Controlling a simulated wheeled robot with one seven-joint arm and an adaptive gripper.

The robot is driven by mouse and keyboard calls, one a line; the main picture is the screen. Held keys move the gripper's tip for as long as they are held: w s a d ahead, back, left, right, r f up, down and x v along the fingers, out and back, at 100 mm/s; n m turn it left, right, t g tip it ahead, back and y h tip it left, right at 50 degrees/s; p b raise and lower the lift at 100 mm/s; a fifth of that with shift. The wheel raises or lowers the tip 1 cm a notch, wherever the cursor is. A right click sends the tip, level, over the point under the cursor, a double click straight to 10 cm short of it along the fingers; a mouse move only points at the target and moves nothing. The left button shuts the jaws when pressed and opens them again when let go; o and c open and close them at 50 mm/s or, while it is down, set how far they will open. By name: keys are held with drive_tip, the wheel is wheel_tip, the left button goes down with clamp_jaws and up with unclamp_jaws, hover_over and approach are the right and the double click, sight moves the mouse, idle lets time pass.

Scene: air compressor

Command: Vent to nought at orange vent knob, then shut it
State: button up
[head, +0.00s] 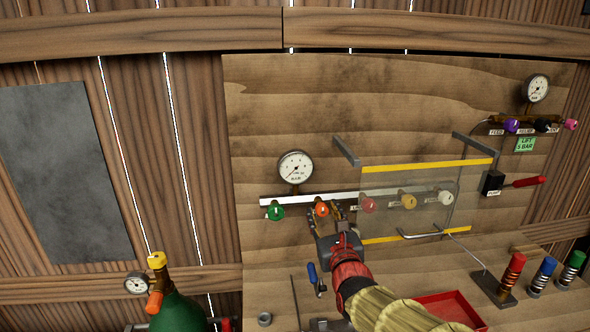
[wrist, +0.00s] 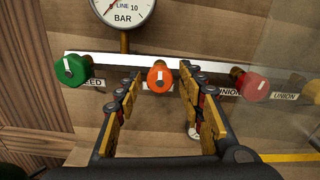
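The orange vent knob (head: 321,208) sits on the pale rail of the wooden board, between the green knob (head: 276,212) and a red knob (head: 369,205). In the wrist view the orange knob (wrist: 160,77) has a white mark standing upright. My gripper (head: 328,217) is open, and in the wrist view its fingertips (wrist: 160,84) lie on either side of the knob, with gaps showing. The line gauge (head: 296,167) is above the rail; its needle seems to point lower left, but the reading is too small to tell. The gauge's top is cut off in the wrist view (wrist: 123,10).
A clear panel (head: 400,210) with yellow edges stands before the red, yellow and white knobs, right of my gripper. A green cylinder (head: 178,312), red tray (head: 450,308) and coloured handles (head: 513,268) are lower down. The board left of the green knob is clear.

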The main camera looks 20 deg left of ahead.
drive_tip(key=shift+s, duration=0.1)
drive_tip(key=v, duration=0.6)
idle(0.5)
